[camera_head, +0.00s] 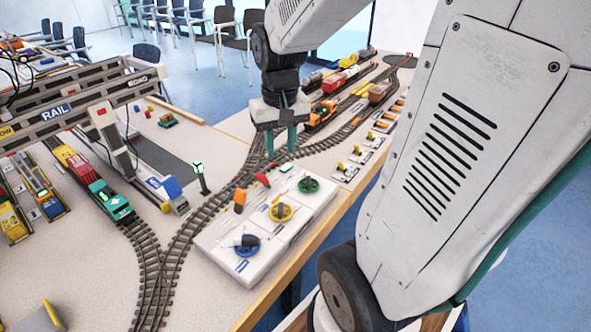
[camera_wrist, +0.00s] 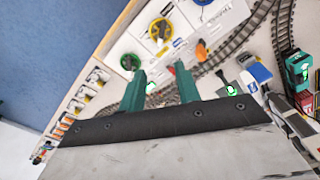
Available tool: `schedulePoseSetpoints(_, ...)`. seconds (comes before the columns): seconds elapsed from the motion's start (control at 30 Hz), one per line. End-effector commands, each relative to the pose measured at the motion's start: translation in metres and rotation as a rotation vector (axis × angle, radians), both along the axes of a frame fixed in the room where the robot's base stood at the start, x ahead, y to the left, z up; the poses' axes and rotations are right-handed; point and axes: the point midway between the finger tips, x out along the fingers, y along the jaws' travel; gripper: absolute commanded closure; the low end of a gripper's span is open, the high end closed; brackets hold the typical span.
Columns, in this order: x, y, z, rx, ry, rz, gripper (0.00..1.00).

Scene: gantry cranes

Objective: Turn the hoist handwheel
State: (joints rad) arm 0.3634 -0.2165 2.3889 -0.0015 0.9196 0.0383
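A white control panel (camera_head: 243,215) carries three handwheels in a row: green (camera_head: 308,184), yellow (camera_head: 281,211) and blue (camera_head: 246,245). I cannot read which one is marked as the hoist. My gripper (camera_head: 280,144) has teal fingers pointing down, near the panel's far end in the head view. In the wrist view my gripper (camera_wrist: 160,76) has its fingers apart, with nothing between them.
Model tracks (camera_head: 165,245) curve along the panel's left side. A gantry crane marked RAIL (camera_head: 70,108) spans trains at left. A signal post (camera_head: 202,178) stands close to the panel. Small levers (camera_head: 352,155) line the table edge beyond it. Chairs stand far behind.

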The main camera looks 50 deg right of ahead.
Motion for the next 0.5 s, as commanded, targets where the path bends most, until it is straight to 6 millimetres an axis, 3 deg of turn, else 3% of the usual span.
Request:
schedulePoseSetpoints(0.03,0.009,-0.023,-0.018,0.008,0.019,-0.055,0.67)
schedulePoseSetpoints(0.2,0.027,-0.084,-0.067,0.018,0.035,-0.191,0.67)
schedulePoseSetpoints(0.33,0.03,-0.115,-0.094,0.024,0.042,-0.257,0.67)
schedulePoseSetpoints(0.5,0.03,-0.131,-0.112,0.026,0.044,-0.292,0.67)
